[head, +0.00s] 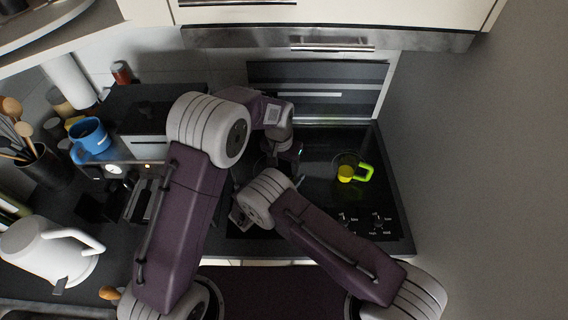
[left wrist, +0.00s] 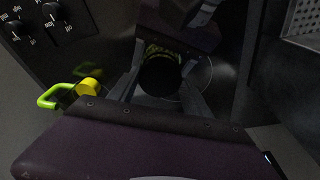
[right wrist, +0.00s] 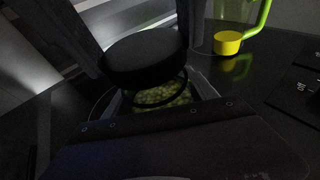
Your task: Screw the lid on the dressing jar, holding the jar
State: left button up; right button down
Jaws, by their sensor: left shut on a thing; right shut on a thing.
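A black round lid (left wrist: 160,76) sits between the fingers of my left gripper (left wrist: 161,88) in the left wrist view. My left gripper is shut on it from above. In the right wrist view the lid (right wrist: 143,60) is over the mouth of the glass dressing jar (right wrist: 160,96), which has green contents. My right gripper (right wrist: 160,100) is shut on the jar from the side. Part of the jar's rim shows below the lid. I cannot tell whether lid and rim touch. In the head view my arms hide the jar and lid.
A white kettle (head: 45,250), blue mug (head: 88,136) and utensil pot (head: 42,168) stand left. The hob's right side is mostly clear.

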pick_arm(q)
jog(key=shift+f, duration=0.6)
jog(key=m, duration=0.5)
jog(key=shift+w+a+m+g+h, duration=0.1)
jog(key=shift+m+g+h, duration=0.2)
jog(key=shift+m+g, duration=0.1)
jog(key=m, duration=0.4)
jog(key=o, duration=1.3)
